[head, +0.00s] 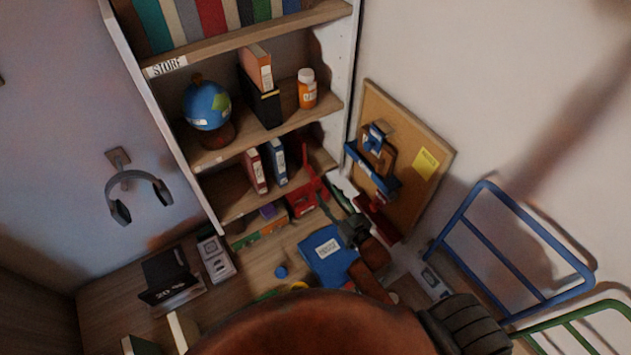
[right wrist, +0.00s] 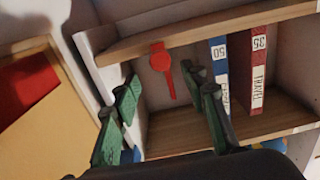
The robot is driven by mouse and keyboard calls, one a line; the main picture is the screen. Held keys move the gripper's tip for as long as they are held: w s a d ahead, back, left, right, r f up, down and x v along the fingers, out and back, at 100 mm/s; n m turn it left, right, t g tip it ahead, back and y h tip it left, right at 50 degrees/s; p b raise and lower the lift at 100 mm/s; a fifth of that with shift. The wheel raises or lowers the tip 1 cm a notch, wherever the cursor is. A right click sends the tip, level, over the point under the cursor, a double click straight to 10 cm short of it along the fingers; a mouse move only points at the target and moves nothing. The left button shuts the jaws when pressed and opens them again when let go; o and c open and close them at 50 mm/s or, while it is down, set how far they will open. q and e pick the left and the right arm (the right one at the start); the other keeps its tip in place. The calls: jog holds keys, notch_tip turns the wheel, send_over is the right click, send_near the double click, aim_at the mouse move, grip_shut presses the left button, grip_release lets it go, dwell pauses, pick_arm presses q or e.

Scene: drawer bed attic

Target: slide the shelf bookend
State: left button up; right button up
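A red bookend (head: 310,178) stands on the lowest shelf board, right of a blue book and a dark red book. The right wrist view seems turned upside down. There the red bookend (right wrist: 162,62) shows between and beyond my right gripper's (right wrist: 163,82) green-padded fingers, which are apart with nothing clearly held. In the head view my right gripper (head: 338,218) is in front of the lowest shelf, close to the bookend. I cannot tell whether they touch. My left gripper is not in view.
The blue book (head: 277,162) and dark red book (head: 254,172) stand on the shelf. Above are a globe (head: 207,106) and a pill bottle (head: 307,90). A cork board (head: 412,128) hangs to the right. A blue folder (head: 325,255) lies on the desk below my gripper.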

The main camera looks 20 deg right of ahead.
aim_at(318, 182)
jog(key=w, duration=0.4)
jog(key=w+a+p, duration=0.1)
jog(key=w, duration=0.1)
jog(key=shift+w, duration=0.3)
jog(key=shift+c, duration=0.5)
grip_shut()
jog(key=shift+d, duration=0.15)
